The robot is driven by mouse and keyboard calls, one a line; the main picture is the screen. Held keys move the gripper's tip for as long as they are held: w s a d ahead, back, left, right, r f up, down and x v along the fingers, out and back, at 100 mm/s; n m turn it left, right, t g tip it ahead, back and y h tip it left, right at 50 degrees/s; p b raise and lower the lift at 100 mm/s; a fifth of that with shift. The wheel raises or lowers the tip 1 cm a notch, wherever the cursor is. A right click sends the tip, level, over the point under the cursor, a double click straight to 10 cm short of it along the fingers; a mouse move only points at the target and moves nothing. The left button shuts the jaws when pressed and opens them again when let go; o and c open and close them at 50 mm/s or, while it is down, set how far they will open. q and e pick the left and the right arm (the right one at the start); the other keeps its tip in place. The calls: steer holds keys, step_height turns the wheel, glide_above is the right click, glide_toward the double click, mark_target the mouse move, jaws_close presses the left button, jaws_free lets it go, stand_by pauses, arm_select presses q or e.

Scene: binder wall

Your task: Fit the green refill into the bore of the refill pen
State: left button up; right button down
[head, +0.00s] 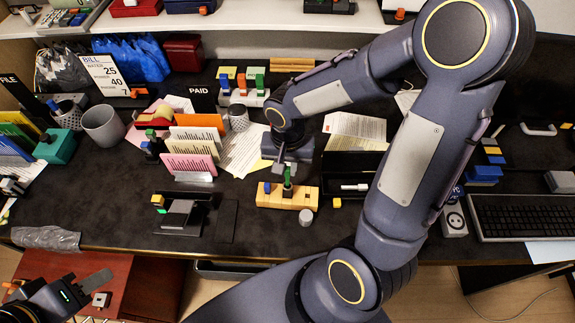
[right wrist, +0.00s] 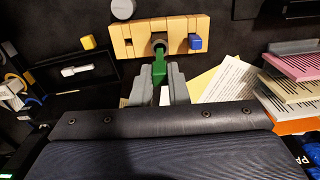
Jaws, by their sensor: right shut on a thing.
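The green refill (right wrist: 159,68) is between the grey fingers of my right gripper (right wrist: 160,88), which is shut on it. Its far end meets a dark round socket (right wrist: 158,44) in the wooden block (right wrist: 130,42); I take this socket for the refill pen's bore. I cannot tell how deep the refill sits. In the head view the green refill (head: 288,177) stands upright over the block (head: 296,201), below my right gripper (head: 286,163). My left gripper (head: 100,279) is at the lower left, away from the block; its finger opening is unclear.
A blue piece (right wrist: 195,42) sits in the same block. A grey cylinder (head: 305,217) and a yellow cube (head: 337,203) are near it. A black tray (head: 350,166) with a white piece lies to the right. A dark stand (head: 180,214) is to the left.

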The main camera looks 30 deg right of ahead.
mark_target(287, 176)
steer(key=shift+b, duration=0.3)
stand_by(0.8)
steer(key=shift+f+b, duration=2.9)
steer(key=shift+f, duration=0.05)
steer(key=shift+f+b, duration=0.25)
steer(key=shift+b, duration=0.05)
steer(key=shift+f, duration=0.1)
steer(key=shift+r, duration=0.2)
steer(key=shift+r+p, duration=0.45)
steer(key=shift+p, duration=0.05)
steer(key=shift+s+a+r+p, duration=0.1)
steer(key=shift+r+p, duration=0.45)
steer(key=shift+r, duration=0.15)
steer(key=shift+r+p, duration=1)
steer(key=shift+r, duration=0.3)
